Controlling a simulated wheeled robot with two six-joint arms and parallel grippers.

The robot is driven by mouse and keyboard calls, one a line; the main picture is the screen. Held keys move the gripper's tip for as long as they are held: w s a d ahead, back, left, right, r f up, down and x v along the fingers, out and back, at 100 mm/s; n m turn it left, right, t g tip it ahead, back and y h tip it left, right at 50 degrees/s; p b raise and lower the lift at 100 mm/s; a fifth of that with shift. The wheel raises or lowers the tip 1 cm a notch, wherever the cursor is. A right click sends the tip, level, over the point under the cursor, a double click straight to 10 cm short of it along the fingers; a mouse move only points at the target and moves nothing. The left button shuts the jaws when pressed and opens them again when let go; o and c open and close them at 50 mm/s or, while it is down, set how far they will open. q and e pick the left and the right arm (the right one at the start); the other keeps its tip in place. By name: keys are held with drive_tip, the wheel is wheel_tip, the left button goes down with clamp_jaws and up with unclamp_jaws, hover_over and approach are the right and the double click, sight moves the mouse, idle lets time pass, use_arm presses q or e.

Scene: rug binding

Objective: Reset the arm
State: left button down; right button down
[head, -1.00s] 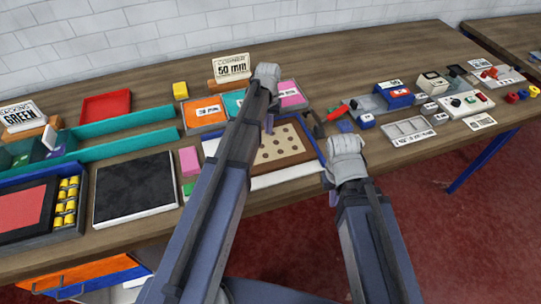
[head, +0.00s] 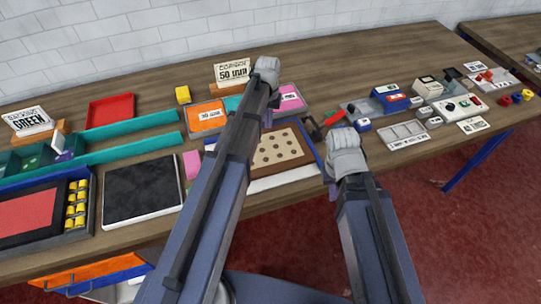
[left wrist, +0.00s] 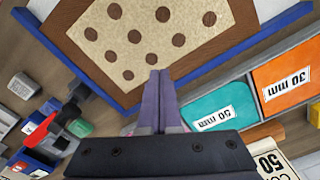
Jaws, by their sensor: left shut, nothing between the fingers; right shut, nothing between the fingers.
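My left gripper (head: 267,118) points down over the table near the back edge of the dotted rug piece; its arm covers part of the scene. In the left wrist view its two fingers (left wrist: 160,85) are together with nothing between them. My right gripper (head: 332,192) is at the right front corner of the rug's tray, its fingers mostly hidden by its wrist; it is shut and holds nothing visible. The beige rug piece (head: 280,145) with brown dots and a brown border lies in a blue-edged tray (left wrist: 245,42), apart from the left fingers.
Orange (head: 208,116) and teal (left wrist: 212,106) labelled trays stand behind the rug, with a "50 mm" sign (head: 232,73). Left are a black pad (head: 142,188), a red tray (head: 110,109) and teal rails. Small tools and blocks fill the right side. Bare wood (head: 330,65) shows at the back.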

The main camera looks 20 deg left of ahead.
use_arm(q)
drive_tip(key=shift+r+p, duration=0.6)
drive_tip(key=shift+r, duration=0.3)
drive_tip(key=shift+m, duration=0.9)
drive_tip(key=s+d, duration=0.2)
drive_tip(key=s, duration=0.1)
drive_tip(key=s+d, duration=0.5)
drive_tip(key=s, duration=0.1)
drive_tip(key=shift+s+d+f+b, duration=0.1)
drive_tip(key=shift+d+f+b, duration=0.05)
drive_tip(key=shift+f+b, duration=0.15)
drive_tip(key=s+d+m, duration=0.1)
drive_tip(key=s+d, duration=0.2)
drive_tip(key=s, duration=0.3)
drive_tip(key=s+d+m+y, duration=0.1)
drive_tip(key=s+d, duration=0.2)
drive_tip(key=s, duration=0.4)
drive_tip(key=shift+s+d+f+m, duration=0.2)
drive_tip(key=shift+s+d+m, duration=0.05)
drive_tip(key=shift+m, duration=0.15)
